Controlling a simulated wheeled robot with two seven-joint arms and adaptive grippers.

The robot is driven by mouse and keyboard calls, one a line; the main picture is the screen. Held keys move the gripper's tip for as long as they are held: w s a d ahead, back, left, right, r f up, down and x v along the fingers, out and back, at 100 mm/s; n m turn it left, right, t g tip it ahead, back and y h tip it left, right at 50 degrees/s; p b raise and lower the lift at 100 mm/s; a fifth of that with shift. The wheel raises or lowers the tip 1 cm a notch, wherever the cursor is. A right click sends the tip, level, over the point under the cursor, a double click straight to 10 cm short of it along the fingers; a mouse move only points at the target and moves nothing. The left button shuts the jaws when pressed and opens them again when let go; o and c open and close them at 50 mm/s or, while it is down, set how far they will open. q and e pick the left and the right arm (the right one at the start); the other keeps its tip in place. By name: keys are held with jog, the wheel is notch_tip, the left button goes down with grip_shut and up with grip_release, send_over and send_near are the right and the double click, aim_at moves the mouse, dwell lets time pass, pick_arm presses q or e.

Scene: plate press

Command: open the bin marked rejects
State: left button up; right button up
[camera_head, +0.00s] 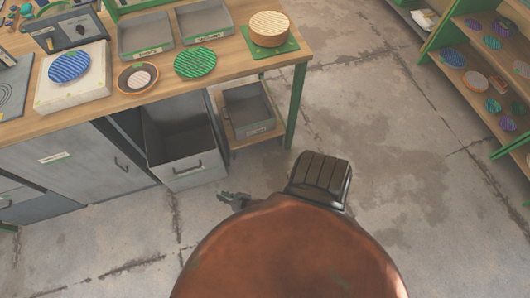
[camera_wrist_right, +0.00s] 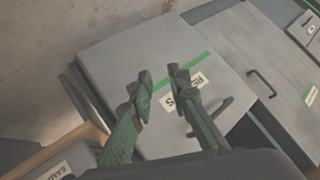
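The rejects bin is a grey drawer (camera_head: 184,172) under the workbench. In the head view it stands pulled out, with its empty-looking inside showing. Its front carries a bar handle and a small label. In the right wrist view the bin front (camera_wrist_right: 165,55) has a green strip, a partly covered label (camera_wrist_right: 184,92) starting "RE", and a dark handle (camera_wrist_right: 211,116). My right gripper (camera_wrist_right: 160,85) is open and empty in front of this face, its fingers apart and off the handle. It also shows in the head view (camera_head: 234,200), right of the bin front. My left gripper is out of view.
A closed grey door (camera_head: 85,165) with a handle is left of the bin. A low shelf with a grey tray (camera_head: 250,112) and a green table leg (camera_head: 296,108) stand right of it. The bench top (camera_head: 225,72) holds plates and trays. Floor (camera_head: 385,150) is clear rightward.

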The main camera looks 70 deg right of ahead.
pick_arm(q)
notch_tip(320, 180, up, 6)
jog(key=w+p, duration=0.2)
jog(key=p, duration=0.3)
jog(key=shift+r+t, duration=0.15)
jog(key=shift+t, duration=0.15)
pick_arm(e)
jog(key=s+f+n+g+y, duration=0.1)
jog(key=s+f+n+g, duration=0.1)
jog(key=s, duration=0.9)
jog(key=s+f+n+g, duration=0.3)
jog(key=s+g, duration=0.1)
jog(key=s, duration=0.7)
jog(key=shift+s+a+f+n+y, duration=0.25)
jog(key=shift+a+f+n+y, duration=0.1)
jog(key=shift+n+y, duration=0.05)
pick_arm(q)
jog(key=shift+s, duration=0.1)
